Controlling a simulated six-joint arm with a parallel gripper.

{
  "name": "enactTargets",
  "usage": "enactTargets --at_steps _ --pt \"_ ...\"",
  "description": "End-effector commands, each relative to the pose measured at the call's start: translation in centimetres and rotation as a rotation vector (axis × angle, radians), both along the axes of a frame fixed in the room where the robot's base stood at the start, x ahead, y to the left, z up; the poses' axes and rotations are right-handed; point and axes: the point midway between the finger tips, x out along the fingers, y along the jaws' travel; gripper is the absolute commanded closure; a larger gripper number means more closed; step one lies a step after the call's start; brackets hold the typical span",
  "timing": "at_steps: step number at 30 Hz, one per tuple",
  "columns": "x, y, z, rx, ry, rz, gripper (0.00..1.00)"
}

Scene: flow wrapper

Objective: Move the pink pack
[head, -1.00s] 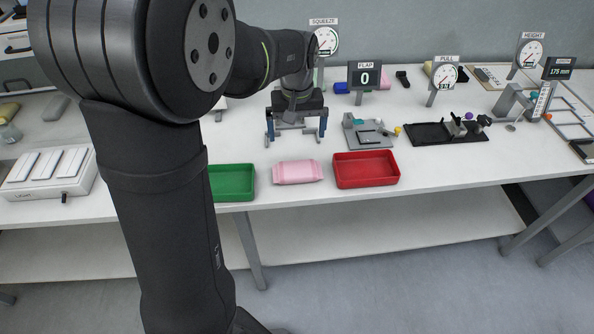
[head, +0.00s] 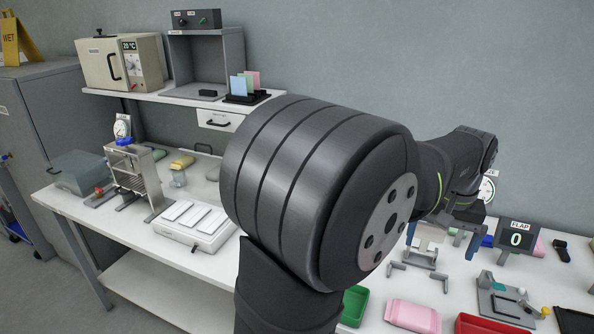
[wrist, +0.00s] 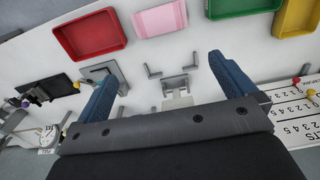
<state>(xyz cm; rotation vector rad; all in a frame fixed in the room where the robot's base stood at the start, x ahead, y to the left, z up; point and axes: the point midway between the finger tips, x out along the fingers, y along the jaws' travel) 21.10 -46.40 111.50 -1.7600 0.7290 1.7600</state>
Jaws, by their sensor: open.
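The pink pack (head: 413,315) lies flat on the white bench near its front edge, between the green tray (head: 354,304) and the red tray (head: 487,325). In the wrist view the pack (wrist: 160,19) is at the top, beyond the fingertips, beside the red tray (wrist: 91,35). My gripper (head: 441,238) is behind the pack, over the bench, partly covered by my arm in the head view. In the wrist view its two blue fingers (wrist: 164,70) are wide apart with nothing held between them.
A small grey fixture with brackets (wrist: 175,83) stands below the open fingers. The flap display (head: 516,236) and a grey fixture (head: 505,298) are to the right. A yellow tray (wrist: 298,17) shows in the wrist view.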

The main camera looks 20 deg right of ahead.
Motion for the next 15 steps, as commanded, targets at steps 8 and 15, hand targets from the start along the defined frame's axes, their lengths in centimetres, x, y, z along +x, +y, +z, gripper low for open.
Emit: enactTargets --at_steps 8,15 --pt "0.0 0.0 0.0 0.0 0.0 0.0 0.45" --pt "-1.2 0.8 -2.7 0.006 0.002 -0.003 0.92"
